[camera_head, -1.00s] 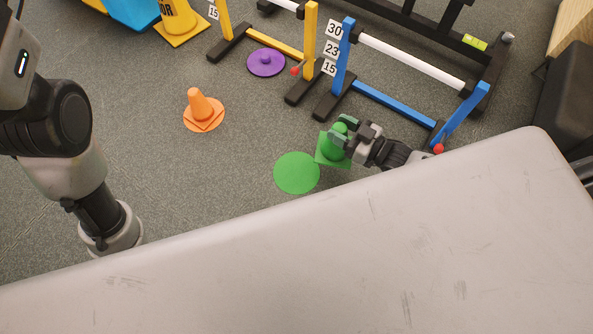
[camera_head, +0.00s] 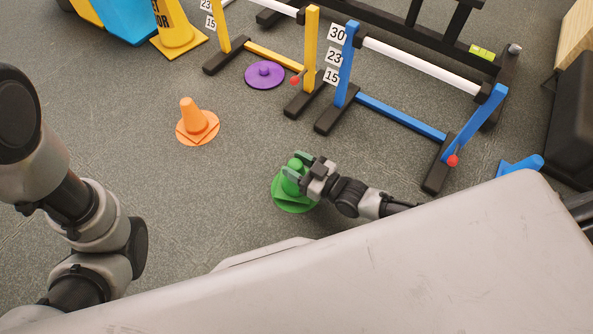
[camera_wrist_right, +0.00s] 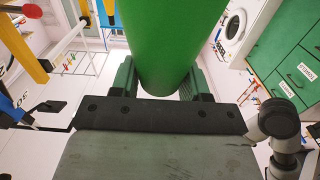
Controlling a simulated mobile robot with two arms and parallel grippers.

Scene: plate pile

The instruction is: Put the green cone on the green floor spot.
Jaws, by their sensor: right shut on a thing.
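The green cone (camera_head: 291,182) is over the green floor spot (camera_head: 293,206) in the head view. The spot shows around the lower edge of the cone's base. Whether the base touches the floor cannot be told. My right gripper (camera_head: 297,173) is shut on the cone's upper part. In the right wrist view the green cone (camera_wrist_right: 165,45) fills the top middle, between the fingers. My left arm shows at the left of the head view, but its gripper is out of sight.
An orange cone (camera_head: 190,112) stands on an orange spot up and left. A purple disc (camera_head: 265,73) lies by the yellow hurdle (camera_head: 311,45). A blue hurdle (camera_head: 400,115) stands to the right. A yellow floor sign (camera_head: 177,25) is at the top left. Open floor lies left of the green spot.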

